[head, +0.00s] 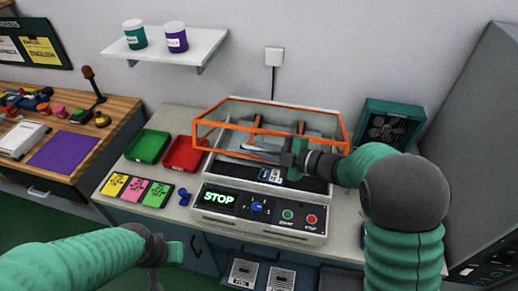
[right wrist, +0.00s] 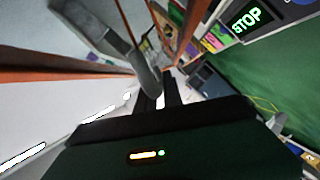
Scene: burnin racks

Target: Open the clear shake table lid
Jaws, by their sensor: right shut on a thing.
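The clear shake table lid (head: 225,137) has an orange frame and sits over the rear of the shake table (head: 258,226). Its front edge appears raised above the dark deck. My right gripper (head: 282,154) is at the lid's front, shut on the grey lid handle (head: 257,153). In the right wrist view, the handle (right wrist: 146,72) runs to my right gripper (right wrist: 165,93), with orange frame bars around it. The fingers partly hide the grip. My left gripper (head: 168,252) is low at the left front, away from the table; its jaw opening is unclear.
A green tray (head: 148,147), a red tray (head: 183,155) and colored cards (head: 136,189) lie left of the shake table. A teal fan unit (head: 388,126) stands behind right. A shelf with two jars (head: 166,46) hangs above left. A grey cabinet (head: 482,130) bounds the right.

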